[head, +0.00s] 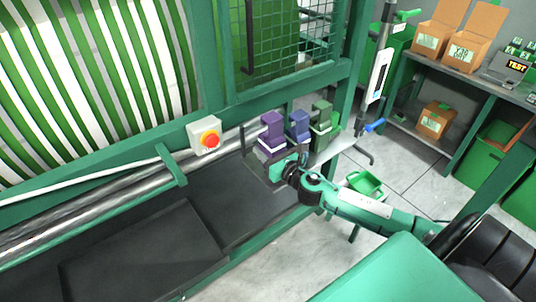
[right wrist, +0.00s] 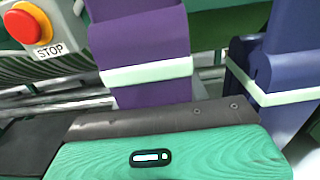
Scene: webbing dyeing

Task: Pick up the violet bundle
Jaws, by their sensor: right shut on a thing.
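The violet bundle (head: 272,128) stands upright at the left end of a short row of bundles, with a pale band around it. In the right wrist view the violet bundle (right wrist: 140,40) fills the upper middle, and its lower end is hidden behind the gripper. My right gripper (head: 276,161) reaches in from the right and is shut on the violet bundle, low on it. In the right wrist view its dark edge (right wrist: 165,117) lies against the bundle. My left gripper is not in view.
A blue bundle (head: 298,125) stands close to the right of the violet one, then a green bundle (head: 321,117). A red stop button (head: 209,139) on a pale box is to the left. A green frame with mesh (head: 288,40) rises behind. Shelves with cardboard boxes (head: 435,121) are at right.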

